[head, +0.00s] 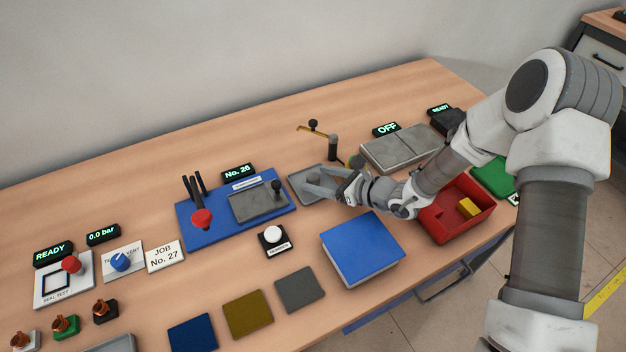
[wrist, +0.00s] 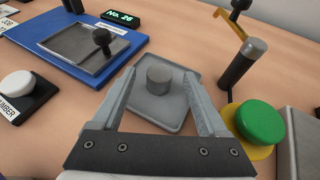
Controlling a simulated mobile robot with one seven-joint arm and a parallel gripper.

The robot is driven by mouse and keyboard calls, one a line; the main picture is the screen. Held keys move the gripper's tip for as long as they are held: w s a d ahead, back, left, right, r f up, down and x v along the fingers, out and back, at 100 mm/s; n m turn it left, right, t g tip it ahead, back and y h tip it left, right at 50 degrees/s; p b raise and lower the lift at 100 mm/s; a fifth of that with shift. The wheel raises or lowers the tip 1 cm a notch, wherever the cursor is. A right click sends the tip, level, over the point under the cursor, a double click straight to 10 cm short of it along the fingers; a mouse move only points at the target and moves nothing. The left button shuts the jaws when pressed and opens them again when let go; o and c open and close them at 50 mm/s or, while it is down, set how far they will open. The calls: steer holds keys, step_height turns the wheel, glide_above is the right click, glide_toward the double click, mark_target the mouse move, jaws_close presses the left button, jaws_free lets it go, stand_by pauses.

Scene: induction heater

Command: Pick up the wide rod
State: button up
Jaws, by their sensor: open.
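The wide rod looks to be the short grey cylinder (wrist: 158,80), standing upright on a small grey tray (wrist: 150,108) in the wrist view. My gripper (wrist: 159,76) is open and empty, with one finger to each side of the cylinder in the picture. I cannot tell how far above the tray the fingertips are, and I see no clear contact. In the head view my gripper (head: 310,182) is low over the same tray (head: 296,192), and the fingers partly hide the cylinder.
A dark post with a yellow arm (wrist: 240,66) and a green button (wrist: 261,122) stand close right of the tray. A blue board (head: 190,238) with a knobbed plate lies left. A blue block (head: 362,248) and a red bin (head: 458,228) are nearer the front edge.

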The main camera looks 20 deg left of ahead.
steer(key=shift+w+a+f, duration=0.1)
steer(key=shift+a+f, duration=0.15)
steer(key=shift+a, duration=0.25)
jaws_close()
